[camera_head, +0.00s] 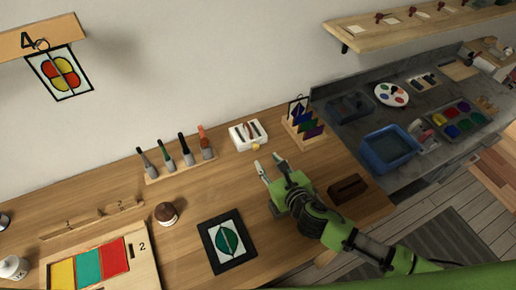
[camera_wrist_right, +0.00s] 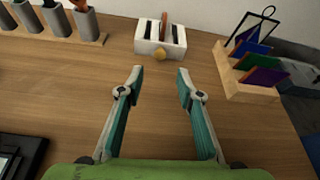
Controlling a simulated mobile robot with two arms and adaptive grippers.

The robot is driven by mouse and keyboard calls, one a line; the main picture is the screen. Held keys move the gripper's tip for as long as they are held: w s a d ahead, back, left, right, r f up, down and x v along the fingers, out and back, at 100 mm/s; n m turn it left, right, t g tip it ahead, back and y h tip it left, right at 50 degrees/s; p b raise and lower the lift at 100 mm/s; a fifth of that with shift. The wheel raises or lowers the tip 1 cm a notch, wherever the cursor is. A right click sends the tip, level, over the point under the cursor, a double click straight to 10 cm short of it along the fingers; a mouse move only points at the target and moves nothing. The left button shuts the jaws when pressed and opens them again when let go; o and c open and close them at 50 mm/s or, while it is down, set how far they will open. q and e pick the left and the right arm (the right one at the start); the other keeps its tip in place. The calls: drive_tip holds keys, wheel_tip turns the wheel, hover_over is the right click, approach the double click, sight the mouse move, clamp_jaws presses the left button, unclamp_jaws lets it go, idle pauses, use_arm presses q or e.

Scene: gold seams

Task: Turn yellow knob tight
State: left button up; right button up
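The yellow knob (camera_wrist_right: 160,54) is on the front face of a small white box (camera_wrist_right: 147,36) with slots in its top, at the back of the wooden table. In the head view the knob (camera_head: 257,148) shows small at the front of the white box (camera_head: 243,136). My right gripper (camera_wrist_right: 160,75) is open and empty above the table, in front of the knob and apart from it. In the head view the right gripper (camera_head: 269,166) points toward the back wall. My left gripper is in neither view.
A wooden rack with coloured plates (camera_head: 304,126) stands right of the white box. A tool holder (camera_head: 180,167) is to the left. A dark wooden block (camera_head: 347,188) lies right of my arm. A framed leaf panel (camera_head: 228,241) lies in front. The table between gripper and box is clear.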

sight(256, 148)
drive_tip(key=x, duration=0.3)
drive_tip(key=shift+w+a+f, duration=0.1)
drive_tip(key=shift+w+a, duration=0.05)
drive_tip(key=shift+w, duration=0.15)
drive_tip(key=x, duration=0.4)
drive_tip(key=shift+w+f, duration=0.15)
drive_tip(key=shift+w, duration=0.05)
drive_tip(key=shift+w+a+f, duration=0.2)
drive_tip(key=shift+w, duration=0.3)
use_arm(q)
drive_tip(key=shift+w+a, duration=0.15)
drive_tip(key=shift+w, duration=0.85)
use_arm(e)
clamp_jaws()
